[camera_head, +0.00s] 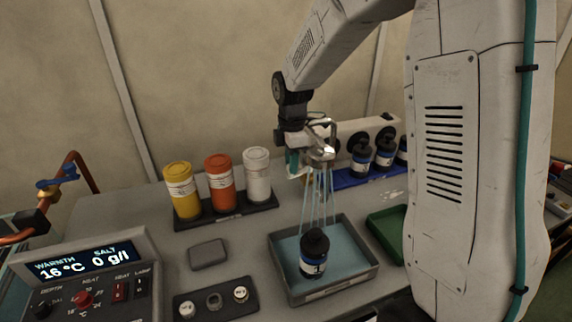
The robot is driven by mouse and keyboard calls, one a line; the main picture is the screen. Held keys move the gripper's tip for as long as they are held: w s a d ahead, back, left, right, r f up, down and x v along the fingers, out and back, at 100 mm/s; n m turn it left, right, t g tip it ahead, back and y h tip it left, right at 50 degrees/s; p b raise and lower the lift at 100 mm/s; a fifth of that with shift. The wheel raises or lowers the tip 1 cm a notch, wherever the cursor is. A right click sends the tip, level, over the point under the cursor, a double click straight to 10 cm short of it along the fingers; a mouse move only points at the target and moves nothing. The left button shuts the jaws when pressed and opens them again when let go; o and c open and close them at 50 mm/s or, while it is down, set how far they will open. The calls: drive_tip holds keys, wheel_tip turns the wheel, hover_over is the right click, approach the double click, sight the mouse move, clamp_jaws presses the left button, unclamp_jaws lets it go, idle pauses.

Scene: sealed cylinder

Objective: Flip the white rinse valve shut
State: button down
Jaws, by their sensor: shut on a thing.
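My gripper (294,163) is beside the metal rinse spout, shut on a small pale part that I take to be the white rinse valve (297,175). My fingers and wrist hide most of the valve, and I cannot tell its angle. Thin streams of water (318,195) run down from the rinse spout (320,152) into a grey tray (350,284). A black bottle with a blue and white label (315,256) stands in the tray under the streams.
Yellow (182,191), orange (220,184) and white (257,176) jars stand in a dark rack at left. Several dark bottles (361,160) stand on a blue mat at the back right. A green tray (390,232) is right of the grey one. A control panel (88,265) is front left.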

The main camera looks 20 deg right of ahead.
drive_tip(key=shift+w+m, duration=0.65)
drive_tip(key=shift+m, duration=0.65)
drive_tip(key=shift+r, duration=0.1)
drive_tip(key=c, duration=1.2)
unclamp_jaws()
drive_tip(key=shift+w, duration=0.1)
wheel_tip(320, 180, up, 8)
drive_tip(key=shift+f, duration=0.1)
